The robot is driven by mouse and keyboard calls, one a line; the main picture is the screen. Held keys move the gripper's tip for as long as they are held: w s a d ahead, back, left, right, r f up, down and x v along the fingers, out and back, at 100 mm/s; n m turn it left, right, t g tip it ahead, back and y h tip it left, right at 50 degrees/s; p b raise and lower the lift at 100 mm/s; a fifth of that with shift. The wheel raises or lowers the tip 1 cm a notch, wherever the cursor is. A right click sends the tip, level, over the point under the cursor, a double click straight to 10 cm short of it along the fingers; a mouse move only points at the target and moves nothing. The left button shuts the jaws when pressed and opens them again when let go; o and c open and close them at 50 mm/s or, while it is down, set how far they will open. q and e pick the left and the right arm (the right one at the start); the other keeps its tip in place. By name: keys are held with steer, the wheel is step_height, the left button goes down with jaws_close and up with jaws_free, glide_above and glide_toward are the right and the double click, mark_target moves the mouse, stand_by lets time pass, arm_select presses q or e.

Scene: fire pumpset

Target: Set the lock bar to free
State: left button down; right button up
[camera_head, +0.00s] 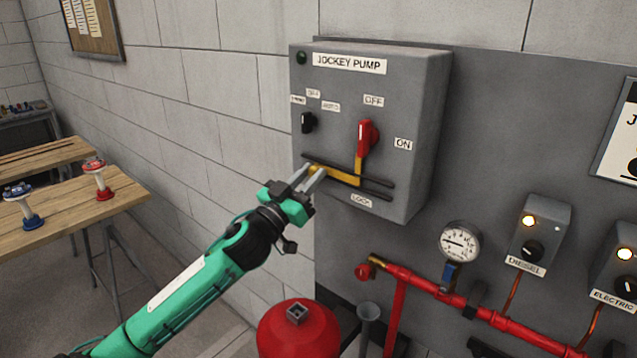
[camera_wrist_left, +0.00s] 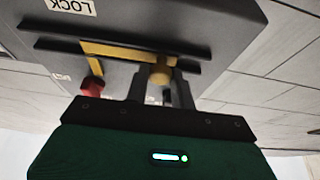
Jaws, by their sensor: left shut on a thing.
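The yellow lock bar (camera_head: 343,177) lies between two dark rails on the front of the grey jockey pump box (camera_head: 425,175). An upright yellow arm of the bar reaches up to the red handle (camera_head: 364,140), which points up near the OFF label. The LOCK label (camera_head: 361,200) is below the rails. My left gripper (camera_head: 314,172) is shut on the yellow knob at the bar's left end. In the left wrist view the knob (camera_wrist_left: 160,76) sits between the fingers, with the bar (camera_wrist_left: 120,52) running left from it. My right gripper is not in view.
A black selector knob (camera_head: 308,122) is above the gripper on the same box. A red pipe (camera_head: 450,295), a gauge (camera_head: 460,242) and a red tank (camera_head: 298,330) are below. A wooden table (camera_head: 75,208) stands at the left.

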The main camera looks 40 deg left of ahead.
arm_select(q)
steer(key=shift+a+r, duration=0.1)
steer(key=c, duration=1.6)
jaws_free()
steer(key=o, duration=0.4)
steer(key=shift+a, duration=0.2)
steer(key=shift+d, duration=0.1)
steer(key=shift+s+f+b, duration=0.35)
steer(key=shift+s+f, duration=0.15)
steer(key=shift+s, duration=0.05)
steer(key=b+v, duration=0.5)
steer(key=v, duration=0.7)
steer(key=shift+s, duration=0.3)
steer(key=shift+r, duration=0.15)
